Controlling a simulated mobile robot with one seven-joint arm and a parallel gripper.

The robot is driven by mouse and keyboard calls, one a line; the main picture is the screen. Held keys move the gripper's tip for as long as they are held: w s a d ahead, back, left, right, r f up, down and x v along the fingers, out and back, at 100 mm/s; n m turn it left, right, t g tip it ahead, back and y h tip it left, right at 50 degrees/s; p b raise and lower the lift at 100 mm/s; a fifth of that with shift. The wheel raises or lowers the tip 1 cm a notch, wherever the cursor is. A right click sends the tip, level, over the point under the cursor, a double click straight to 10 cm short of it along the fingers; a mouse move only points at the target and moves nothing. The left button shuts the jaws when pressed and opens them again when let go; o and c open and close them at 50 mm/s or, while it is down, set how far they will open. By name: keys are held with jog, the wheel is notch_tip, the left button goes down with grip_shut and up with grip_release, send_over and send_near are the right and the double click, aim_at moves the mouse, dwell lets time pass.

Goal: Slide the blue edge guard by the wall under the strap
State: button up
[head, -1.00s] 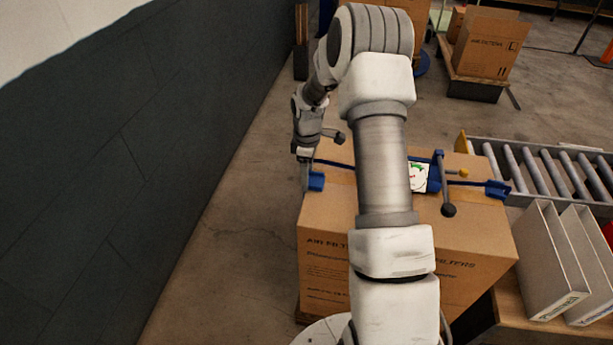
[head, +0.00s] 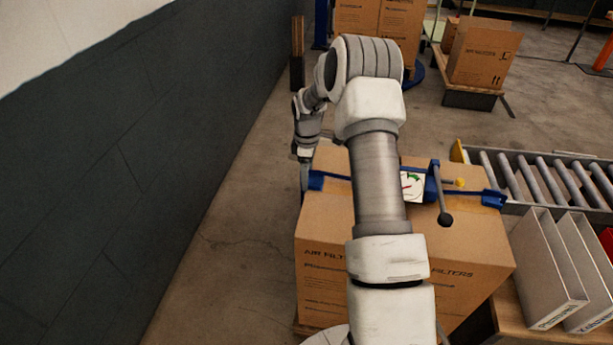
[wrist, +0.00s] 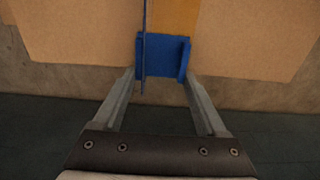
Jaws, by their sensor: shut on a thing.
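The blue edge guard by the wall (head: 315,180) sits at the left top edge of the large carton (head: 400,300). It also shows in the wrist view (wrist: 165,55). My gripper (head: 304,178) is at the carton's wall side, with its fingers shut on the two sides of the guard. The dark blue strap (head: 338,177) crosses the carton top to the guard. In the wrist view the strap (wrist: 143,40) passes in front of the guard, left of its middle. I cannot tell how closely they touch.
A tensioner with a lever (head: 437,190) and a white gauge (head: 412,187) sit on the strap. Another blue guard (head: 493,198) is at the carton's right edge. The dark wall (head: 150,170) stands left, with bare floor between. A roller conveyor (head: 540,180) and white binders (head: 545,275) are right.

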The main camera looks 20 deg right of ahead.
jog(key=shift+w, duration=0.1)
jog(key=shift+w+d, duration=0.55)
jog(key=shift+w, duration=0.2)
jog(key=o, duration=1.3)
jog(key=shift+r, duration=0.1)
